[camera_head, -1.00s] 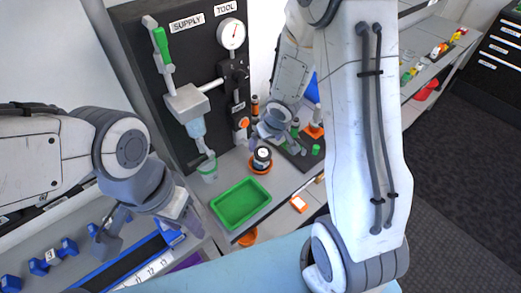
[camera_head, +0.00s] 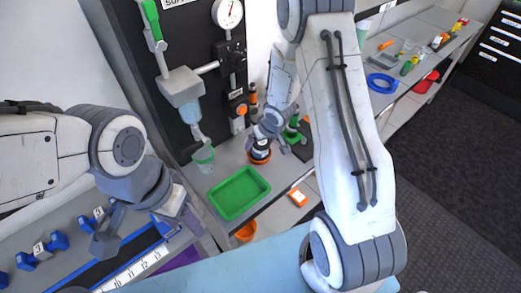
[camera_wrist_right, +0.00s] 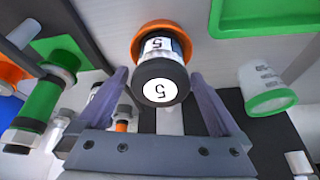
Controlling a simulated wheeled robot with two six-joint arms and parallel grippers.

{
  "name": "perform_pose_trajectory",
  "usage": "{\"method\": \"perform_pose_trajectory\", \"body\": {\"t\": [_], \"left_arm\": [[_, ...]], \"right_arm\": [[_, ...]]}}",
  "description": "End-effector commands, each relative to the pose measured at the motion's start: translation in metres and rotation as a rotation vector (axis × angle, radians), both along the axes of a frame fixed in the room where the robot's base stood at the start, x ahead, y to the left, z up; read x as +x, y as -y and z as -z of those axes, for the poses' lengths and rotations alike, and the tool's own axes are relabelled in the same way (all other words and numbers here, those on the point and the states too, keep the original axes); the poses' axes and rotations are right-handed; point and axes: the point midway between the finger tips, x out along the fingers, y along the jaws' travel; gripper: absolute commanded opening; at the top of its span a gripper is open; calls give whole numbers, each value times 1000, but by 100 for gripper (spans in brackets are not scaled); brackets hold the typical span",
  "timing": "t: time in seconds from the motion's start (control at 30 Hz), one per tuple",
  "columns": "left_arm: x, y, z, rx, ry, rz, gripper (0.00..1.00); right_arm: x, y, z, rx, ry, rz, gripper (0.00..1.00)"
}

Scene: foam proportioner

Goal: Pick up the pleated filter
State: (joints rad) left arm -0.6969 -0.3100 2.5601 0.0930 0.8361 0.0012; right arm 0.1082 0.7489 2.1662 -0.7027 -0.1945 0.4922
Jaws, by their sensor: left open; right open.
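A short cylinder with a black cap labelled 5 (camera_wrist_right: 160,82) stands in an orange round base; it also shows in the head view (camera_head: 260,152). I cannot tell for certain whether it is the pleated filter. My right gripper (camera_wrist_right: 160,95) is open, its two fingers apart on either side of the cap as the wrist view sees it. No grip on it shows. In the head view the right gripper (camera_head: 269,127) is just above the cylinder and partly hides it. My left gripper (camera_head: 142,222) is open and empty over the lower left bench.
A green tray (camera_head: 239,194) and a green-rimmed cup (camera_head: 204,157) stand left of the cylinder. Green fittings (camera_wrist_right: 47,95) stand close on its other side. A black panel with a gauge (camera_head: 228,12) rises behind.

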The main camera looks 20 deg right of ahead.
Motion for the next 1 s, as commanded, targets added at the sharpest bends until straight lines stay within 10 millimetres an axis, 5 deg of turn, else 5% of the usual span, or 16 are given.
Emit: {"method": "perform_pose_trajectory", "body": {"t": [0.2,0.47,0.77,1.0], "left_arm": [[0,0,0,0,0,0,50],[0,0,0,0,0,0,50],[0,0,-4,0,0,0,50],[0,0,-26,0,0,-1,50]], "right_arm": [[0,0,1,0,0,0,100],[0,0,0,0,0,0,6],[1,0,-5,0,1,0,6],[1,0,-36,0,1,-1,6]]}}
